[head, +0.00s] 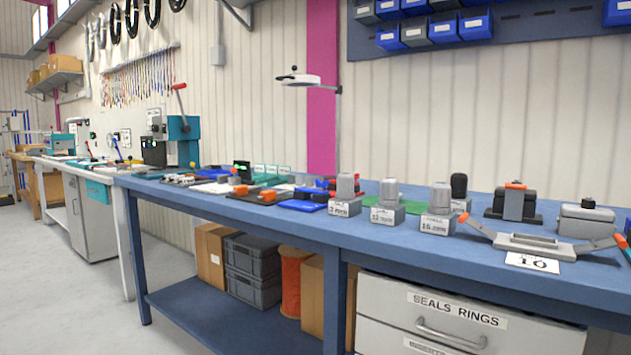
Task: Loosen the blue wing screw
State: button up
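I cannot make out a blue wing screw in the head view. A small blue part (628,226) is cut off at the right picture edge, and I cannot tell what it is. My gripper is not in view. The long blue workbench (430,255) fills the right and middle of the view. On its right end sits a grey fixture (535,244) with two orange-tipped arms, behind a white card reading 10 (533,262).
Several labelled grey blocks (436,225) and a blue tray (300,205) stand on the bench. Drawers (455,318), grey crates (252,258) and cardboard boxes (210,252) are below. A teal machine (180,145) stands farther left. The floor (75,310) at left is clear.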

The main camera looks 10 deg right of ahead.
aim_at(321, 187)
jog(key=k, duration=0.55)
jog(key=u, duration=0.65)
jog(key=i, duration=1.2)
jog(key=u, duration=0.1)
